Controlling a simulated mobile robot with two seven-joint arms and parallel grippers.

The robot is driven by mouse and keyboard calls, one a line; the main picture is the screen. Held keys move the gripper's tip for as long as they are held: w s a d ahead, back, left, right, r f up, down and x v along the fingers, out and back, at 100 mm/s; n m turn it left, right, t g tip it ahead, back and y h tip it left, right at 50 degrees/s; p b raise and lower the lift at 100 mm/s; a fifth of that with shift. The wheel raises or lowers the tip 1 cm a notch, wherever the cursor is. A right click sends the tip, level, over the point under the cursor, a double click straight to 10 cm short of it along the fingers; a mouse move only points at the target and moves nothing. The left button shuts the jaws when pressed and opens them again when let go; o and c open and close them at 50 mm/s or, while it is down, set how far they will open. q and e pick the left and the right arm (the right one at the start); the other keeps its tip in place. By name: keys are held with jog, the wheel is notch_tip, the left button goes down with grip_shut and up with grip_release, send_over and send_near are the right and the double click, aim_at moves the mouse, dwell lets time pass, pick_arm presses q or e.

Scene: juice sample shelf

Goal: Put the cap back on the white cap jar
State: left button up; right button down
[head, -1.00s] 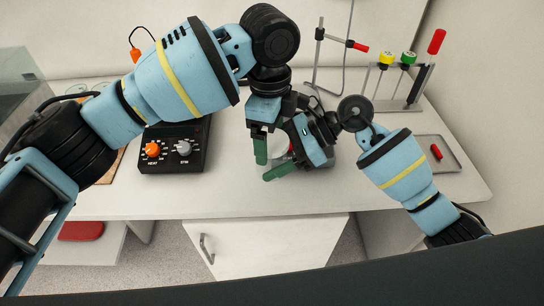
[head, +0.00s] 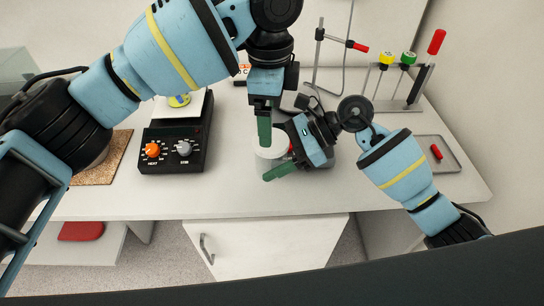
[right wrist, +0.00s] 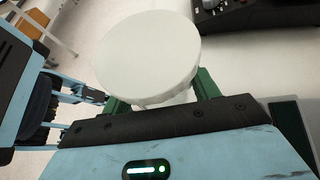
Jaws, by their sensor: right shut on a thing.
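The white cap (head: 268,152) shows as a pale disc between the green fingers in the head view. In the right wrist view the round white cap (right wrist: 150,55) lies over the top of the jar, whose pale body (right wrist: 182,97) shows just below its rim. I cannot tell how firmly it is seated. My right gripper (head: 279,160) is shut on the jar near the table's front. My left gripper (head: 264,130) hangs over the far edge of the cap, fingers pointing down. Only one green finger shows clearly, so its opening and any contact are unclear.
A black hot plate (head: 175,150) with orange and grey knobs stands left of the jar. A rack (head: 395,103) with yellow and green caps stands back right, beside a grey tray (head: 455,164) holding a red item. The front table strip is clear.

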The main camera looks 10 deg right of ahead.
aim_at(271, 157)
pick_arm(q)
notch_tip(271, 157, up, 3)
jog(key=n, duration=0.7)
jog(key=shift+f, duration=0.15)
jog(key=shift+f, duration=3.95)
jog(key=c, duration=1.1)
jog(key=shift+o, duration=0.2)
jog(key=m, duration=0.9)
jog(key=shift+m, duration=0.3)
